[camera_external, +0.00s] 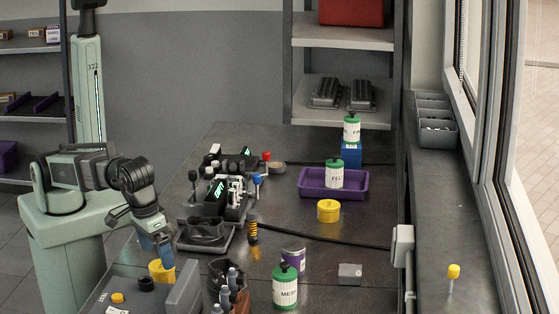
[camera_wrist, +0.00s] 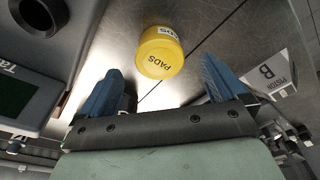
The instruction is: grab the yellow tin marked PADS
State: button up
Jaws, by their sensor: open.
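In the external view my gripper (camera_external: 160,248) points down just above a yellow tin (camera_external: 161,272), which appears to be the same one. It is partly hidden there by a grey unit, and its marking is not readable.
The grey unit (camera_external: 180,299) with knobs stands close to the tin. Another yellow tin (camera_external: 328,211) sits farther off by a purple tray (camera_external: 314,188). A spring (camera_external: 253,231) and green-topped bottles stand around.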

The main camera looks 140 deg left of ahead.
aim_at(161, 265)
jog(key=shift+a+f, duration=0.15)
jog(key=shift+f, duration=0.85)
jog(key=shift+a+f, duration=0.2)
jog(key=shift+f, duration=0.75)
jog(key=shift+a+f, duration=0.15)
jog(key=shift+f, duration=0.85)
jog(key=c, duration=1.2)
